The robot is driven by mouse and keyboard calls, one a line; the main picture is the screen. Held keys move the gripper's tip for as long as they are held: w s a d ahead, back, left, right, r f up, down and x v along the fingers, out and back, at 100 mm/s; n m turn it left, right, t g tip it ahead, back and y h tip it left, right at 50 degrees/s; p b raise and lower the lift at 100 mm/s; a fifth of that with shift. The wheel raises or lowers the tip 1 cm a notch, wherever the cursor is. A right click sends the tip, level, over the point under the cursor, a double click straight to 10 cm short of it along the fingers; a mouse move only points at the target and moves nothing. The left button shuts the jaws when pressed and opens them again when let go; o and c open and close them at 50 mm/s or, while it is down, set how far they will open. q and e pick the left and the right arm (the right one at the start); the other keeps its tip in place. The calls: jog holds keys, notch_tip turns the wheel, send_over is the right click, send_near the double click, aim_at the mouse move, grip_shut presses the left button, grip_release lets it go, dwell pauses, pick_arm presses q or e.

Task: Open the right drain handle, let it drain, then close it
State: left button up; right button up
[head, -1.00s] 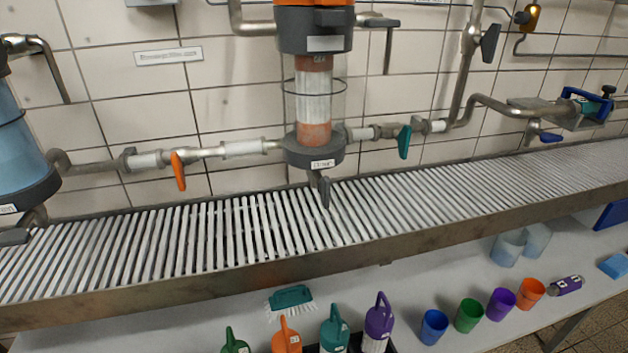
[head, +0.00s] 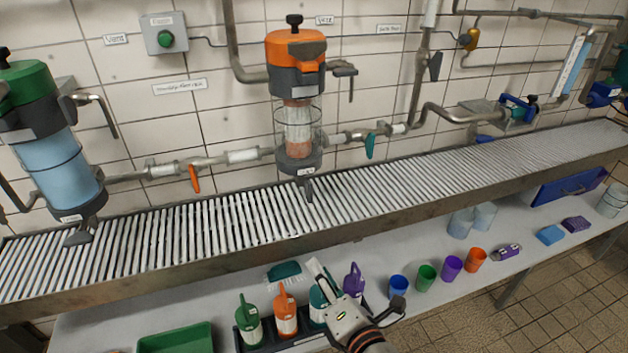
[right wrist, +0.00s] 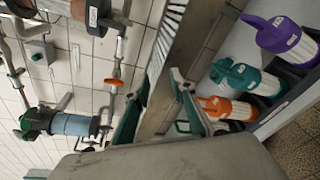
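The right drain handle (head: 309,190) is a small grey lever under the orange-topped filter (head: 296,55). It hangs downward over the grating. A matching grey drain handle (head: 78,237) sits under the green-topped filter with blue contents (head: 60,165) at the left. My right gripper (head: 358,285) is low in front of the trough, over the bench with the bottles, well below and right of the right drain handle. Its fingers are spread with nothing between them. In the right wrist view the gripper (right wrist: 158,88) is also open, near the trough edge. My left gripper is out of view.
The slatted trough (head: 350,235) has a raised metal front edge. An orange valve lever (head: 194,179) and a teal one (head: 370,146) hang on the pipe beside the filter. Bottles (head: 285,318), coloured cups (head: 426,278) and a green tray (head: 175,343) occupy the bench below.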

aim_at(311, 193)
jog(key=w+r+n+t+p, duration=0.2)
jog(key=w+r+n+p, duration=0.2)
jog(key=w+r+n, duration=0.45)
jog(key=w, duration=0.2)
jog(key=w+a+r+n, duration=0.1)
jog(key=w, duration=0.1)
jog(key=w+a+n+b, duration=0.1)
jog(key=w, duration=0.1)
jog(key=shift+w+r+h, duration=0.2)
jog(key=shift+r+h, duration=0.2)
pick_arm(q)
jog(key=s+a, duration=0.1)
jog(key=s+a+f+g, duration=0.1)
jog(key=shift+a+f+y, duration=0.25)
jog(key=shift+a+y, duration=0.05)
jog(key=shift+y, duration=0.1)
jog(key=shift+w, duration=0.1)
pick_arm(e)
grip_shut()
